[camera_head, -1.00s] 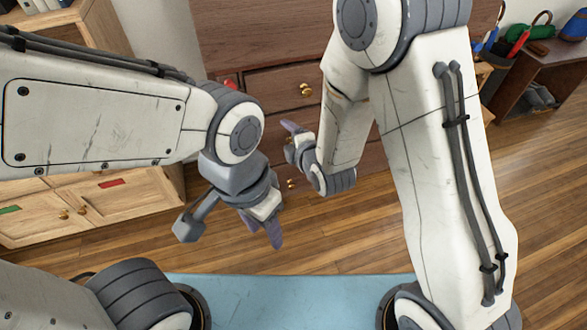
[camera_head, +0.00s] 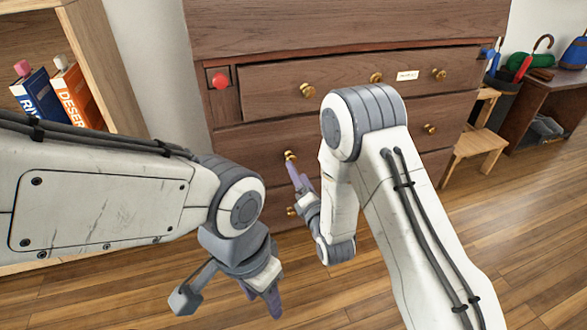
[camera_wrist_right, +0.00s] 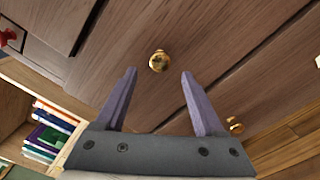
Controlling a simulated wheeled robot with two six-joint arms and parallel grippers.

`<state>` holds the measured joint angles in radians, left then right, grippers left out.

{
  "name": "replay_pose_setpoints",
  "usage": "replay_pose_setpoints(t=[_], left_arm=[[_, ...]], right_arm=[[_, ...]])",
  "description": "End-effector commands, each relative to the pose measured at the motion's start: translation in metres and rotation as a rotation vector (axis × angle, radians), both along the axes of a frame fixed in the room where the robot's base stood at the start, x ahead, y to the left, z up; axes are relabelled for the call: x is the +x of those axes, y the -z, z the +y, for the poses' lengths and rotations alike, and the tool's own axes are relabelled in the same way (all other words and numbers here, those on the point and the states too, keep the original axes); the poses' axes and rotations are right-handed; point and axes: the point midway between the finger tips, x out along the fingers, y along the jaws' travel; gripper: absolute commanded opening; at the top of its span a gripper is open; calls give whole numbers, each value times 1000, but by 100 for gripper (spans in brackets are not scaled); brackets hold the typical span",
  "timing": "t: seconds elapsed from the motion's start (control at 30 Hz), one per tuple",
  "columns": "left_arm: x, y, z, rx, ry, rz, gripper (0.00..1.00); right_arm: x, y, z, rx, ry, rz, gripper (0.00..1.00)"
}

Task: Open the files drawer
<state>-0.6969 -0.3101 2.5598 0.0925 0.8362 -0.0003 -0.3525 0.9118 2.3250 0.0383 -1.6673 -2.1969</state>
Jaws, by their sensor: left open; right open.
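A dark wooden dresser (camera_head: 330,25) fills the middle of the head view. Its wide top drawer (camera_head: 340,84) has brass knobs and a white label (camera_head: 407,76), too small to read. The drawer below has a left brass knob (camera_head: 291,156) and a right knob (camera_head: 430,128). My right gripper (camera_head: 295,173) is open at the left knob of that second drawer. In the right wrist view, a brass knob (camera_wrist_right: 158,61) shows between the fingertips (camera_wrist_right: 158,74), with no clear contact. My left gripper (camera_head: 264,298) is open, empty and low in front of the dresser.
A shelf with books (camera_head: 75,92) stands at the left. A small wooden stool (camera_head: 478,146) and a side table (camera_head: 540,85) stand at the right. The wooden floor (camera_head: 520,230) at right is clear.

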Motion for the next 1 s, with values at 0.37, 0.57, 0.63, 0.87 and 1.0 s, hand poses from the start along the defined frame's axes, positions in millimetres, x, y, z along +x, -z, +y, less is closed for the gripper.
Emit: replay_pose_setpoints(t=[0.37, 0.57, 0.63, 0.87, 1.0], left_arm=[[0, 18, 0, 0, 0, 0, 49], [0, 18, 0, 0, 0, 0, 49], [0, 18, 0, 0, 0, 0, 49], [0, 18, 0, 0, 0, 0, 49], [0, 18, 0, 0, 0, 0, 49]], right_arm=[[47, 1, 15, 0, 0, -1, 70], [50, 0, 16, 1, 0, 2, 70], [50, 0, 16, 1, 0, 2, 70], [50, 0, 16, 0, 0, 2, 2], [50, 0, 16, 0, 0, 2, 0]])
